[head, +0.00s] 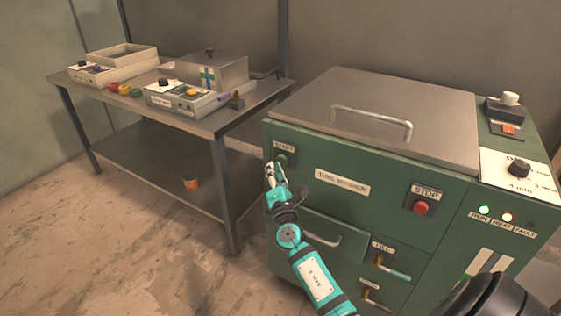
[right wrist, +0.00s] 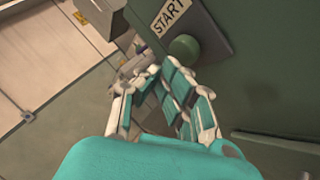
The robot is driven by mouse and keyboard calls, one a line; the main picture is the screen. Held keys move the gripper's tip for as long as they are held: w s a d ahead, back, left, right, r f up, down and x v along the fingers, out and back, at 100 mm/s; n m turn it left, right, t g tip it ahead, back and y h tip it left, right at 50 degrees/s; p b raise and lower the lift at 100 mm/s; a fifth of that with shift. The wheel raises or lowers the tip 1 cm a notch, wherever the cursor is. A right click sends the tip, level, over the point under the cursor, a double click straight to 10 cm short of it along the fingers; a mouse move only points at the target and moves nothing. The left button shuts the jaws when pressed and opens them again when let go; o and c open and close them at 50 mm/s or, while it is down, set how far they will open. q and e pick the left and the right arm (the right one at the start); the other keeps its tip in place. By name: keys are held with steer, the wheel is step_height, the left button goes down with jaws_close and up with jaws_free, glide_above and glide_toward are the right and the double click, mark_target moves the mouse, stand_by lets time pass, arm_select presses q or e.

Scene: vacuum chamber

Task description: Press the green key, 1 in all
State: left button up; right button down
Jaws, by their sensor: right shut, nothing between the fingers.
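The green key (right wrist: 184,47) is a round green button on a dark plate under a START label, on the front of the green machine (head: 345,215). In the head view the key (head: 282,160) is at the machine's upper left front, partly hidden by my right gripper. My right gripper (head: 272,172) is shut and empty, its fingertips just below the key. In the right wrist view the gripper (right wrist: 165,75) has its fingertips close to the key's lower edge; I cannot tell whether they touch. My left gripper is not in view.
A red STOP button (head: 421,208) sits on the same front to the right. Drawer handles and levers stick out below. The lid handle (head: 370,120) rises on top. A metal table (head: 215,125) with boxes and coloured buttons stands at the left. Floor is open at front left.

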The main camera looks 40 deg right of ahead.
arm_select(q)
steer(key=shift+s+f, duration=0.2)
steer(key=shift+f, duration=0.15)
arm_select(e)
steer(key=shift+a, duration=0.2)
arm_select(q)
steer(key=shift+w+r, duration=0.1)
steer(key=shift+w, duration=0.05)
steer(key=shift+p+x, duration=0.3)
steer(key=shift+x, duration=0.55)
arm_select(e)
steer(key=a, duration=0.1)
steer(key=s+a, duration=0.1)
steer(key=a, duration=0.1)
steer(key=s+a, duration=0.1)
steer(key=shift+a, duration=0.3)
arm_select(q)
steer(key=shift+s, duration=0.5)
